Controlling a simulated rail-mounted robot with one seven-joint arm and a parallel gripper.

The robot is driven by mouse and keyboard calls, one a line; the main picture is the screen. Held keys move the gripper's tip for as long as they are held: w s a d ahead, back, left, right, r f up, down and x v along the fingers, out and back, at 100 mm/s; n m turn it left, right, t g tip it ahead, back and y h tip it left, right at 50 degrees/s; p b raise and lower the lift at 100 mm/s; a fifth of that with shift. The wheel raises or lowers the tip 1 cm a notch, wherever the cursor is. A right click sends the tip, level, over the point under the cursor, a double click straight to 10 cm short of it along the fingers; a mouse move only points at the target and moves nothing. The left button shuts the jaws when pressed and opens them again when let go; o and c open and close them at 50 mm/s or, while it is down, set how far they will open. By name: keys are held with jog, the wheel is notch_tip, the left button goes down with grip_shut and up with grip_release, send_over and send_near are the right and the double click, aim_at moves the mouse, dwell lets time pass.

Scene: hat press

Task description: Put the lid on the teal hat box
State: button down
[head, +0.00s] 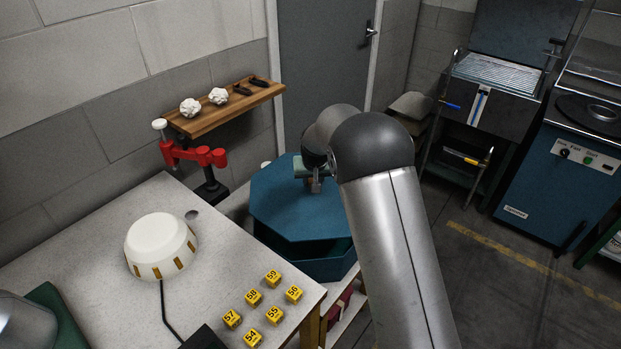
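The teal hat box (318,270) stands on a pale surface just right of the white table. Its octagonal teal lid (280,208) lies over the box opening, shifted toward the back left. A dark strip of the box's inside shows along the front right, between lid and box rim. I cannot tell whether the lid touches the rim or hangs just above it. My gripper (316,184) is over the lid, near its back right part. Its fingertips are small and partly hidden by my arm, so I cannot tell whether they are open or closed on the lid.
A white drum-shaped object (158,243) and several yellow numbered cubes (274,277) are on the white table (95,235). A red clamp-like stand (190,155) and a wooden shelf (235,103) are behind. Teal machines (565,175) stand right, beyond open floor.

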jog(key=shift+a+f, duration=0.25)
jog(key=shift+a, duration=0.15)
jog(key=shift+f+b, duration=1.4)
jog(key=shift+f, duration=1.4)
jog(key=shift+f+b, duration=0.9)
jog(key=shift+f, duration=0.4)
jog(key=shift+f+b, duration=0.3)
jog(key=shift+b, duration=0.1)
jog(key=c, duration=1)
grip_release()
jog(key=shift+s+r, duration=0.1)
